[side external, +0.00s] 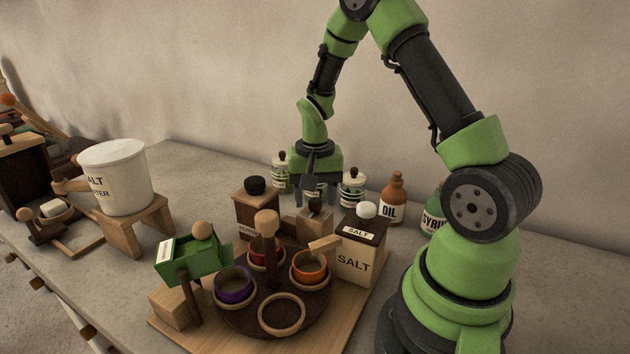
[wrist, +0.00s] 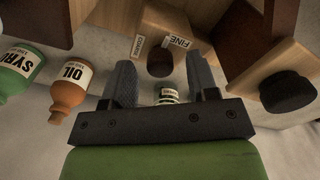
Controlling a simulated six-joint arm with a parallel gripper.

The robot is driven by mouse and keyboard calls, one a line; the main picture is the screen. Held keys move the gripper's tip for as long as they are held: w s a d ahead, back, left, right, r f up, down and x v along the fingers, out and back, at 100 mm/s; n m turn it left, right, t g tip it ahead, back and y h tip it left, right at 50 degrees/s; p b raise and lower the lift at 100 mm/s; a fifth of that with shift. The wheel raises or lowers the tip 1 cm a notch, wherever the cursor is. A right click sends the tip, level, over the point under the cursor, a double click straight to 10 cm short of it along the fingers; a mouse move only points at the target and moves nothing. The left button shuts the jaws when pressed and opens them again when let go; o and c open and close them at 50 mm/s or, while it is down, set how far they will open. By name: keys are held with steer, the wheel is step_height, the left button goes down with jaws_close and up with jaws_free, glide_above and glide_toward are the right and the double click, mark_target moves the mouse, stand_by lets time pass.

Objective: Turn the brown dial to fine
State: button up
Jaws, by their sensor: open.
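The brown dial (wrist: 160,66) shows in the wrist view as a dark round knob on a light wooden block (wrist: 163,18). A FINE label (wrist: 177,42) is on the block to the right of the dial, and a second label, hard to read, is to its left. My gripper (wrist: 161,68) is open, with one finger on each side of the dial and a visible gap to each. In the side view my gripper (side external: 316,194) points down just above the block (side external: 314,221). The dial's pointing direction is not clear.
A box with a black knob (side external: 255,186) and a SALT box (side external: 358,255) flank the block closely. OIL (side external: 393,203) and SYRUP (side external: 433,215) bottles and small striped jars stand behind. A round rack with coloured cups (side external: 234,284) and a green hopper (side external: 190,262) are in front.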

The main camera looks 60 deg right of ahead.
mark_target(315, 200)
step_height(315, 200, up, 9)
steer(key=shift+r, duration=0.2)
stand_by(0.3)
steer(key=s+a+r+n+t+y, duration=0.1)
steer(key=s+a+r+n+t, duration=0.2)
steer(key=s+a+r, duration=0.3)
steer(key=s+a+r+n+t+y, duration=0.1)
steer(key=s+a+r+n+t, duration=0.3)
steer(key=a, duration=0.6)
steer(key=s+r, duration=0.1)
steer(key=s, duration=0.1)
steer(key=shift+s+r, duration=0.35)
